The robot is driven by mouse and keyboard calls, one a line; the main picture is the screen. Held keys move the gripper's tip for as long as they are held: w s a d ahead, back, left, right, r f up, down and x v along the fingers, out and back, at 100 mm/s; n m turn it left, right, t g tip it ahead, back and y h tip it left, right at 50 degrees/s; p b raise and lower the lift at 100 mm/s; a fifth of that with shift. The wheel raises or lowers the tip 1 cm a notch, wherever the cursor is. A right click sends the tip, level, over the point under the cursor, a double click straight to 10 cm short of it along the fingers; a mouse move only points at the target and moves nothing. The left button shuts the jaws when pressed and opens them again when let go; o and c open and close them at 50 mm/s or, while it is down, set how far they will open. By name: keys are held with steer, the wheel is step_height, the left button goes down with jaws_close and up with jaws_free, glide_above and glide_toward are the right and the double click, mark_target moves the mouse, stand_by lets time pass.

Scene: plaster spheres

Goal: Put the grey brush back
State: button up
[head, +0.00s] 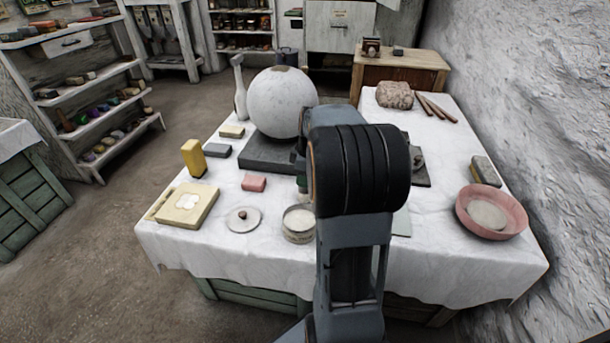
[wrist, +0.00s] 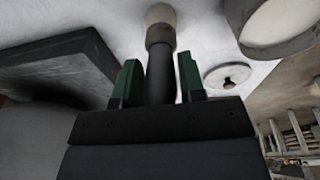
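The grey brush (wrist: 160,78) shows in the wrist view as a dark grey round handle with a pale tip at its far end. It lies between the two green fingers of my gripper (wrist: 159,64), which are close against both its sides. The pale tip points away from my gripper toward the white cloth; I cannot tell whether it touches. In the head view my arm hides the brush and nearly all of my gripper; only a bit of green (head: 302,182) shows beside it.
A white sphere (head: 281,103) stands on a dark slab (head: 262,153). Near my gripper are a pink block (head: 254,183), a small lid (head: 244,219) and a round tin (head: 299,224). A pink bowl (head: 491,212) stands at the right. A cream box (head: 185,206) stands front left.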

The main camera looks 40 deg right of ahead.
steer(key=o, duration=0.3)
step_height(320, 180, up, 12)
steer(key=s+p, duration=0.1)
steer(key=p, duration=0.3)
steer(key=shift+s+d+p, duration=0.35)
stand_by(0.3)
steer(key=s+a+r+m+t+p, duration=0.1)
steer(key=s+a+r+m+p, duration=0.3)
steer(key=a+r+p, duration=0.7)
steer(key=s+a+r+m+t+p, duration=0.1)
steer(key=s+a+r+m+p, duration=0.3)
steer(key=p, duration=1.4)
steer(key=s+a+r, duration=0.3)
steer(key=a+r, duration=0.4)
steer(key=r, duration=0.2)
steer(key=shift+s+r+h+p, duration=0.15)
steer(key=shift+r+h+p, duration=0.2)
steer(key=shift+r+h, duration=0.05)
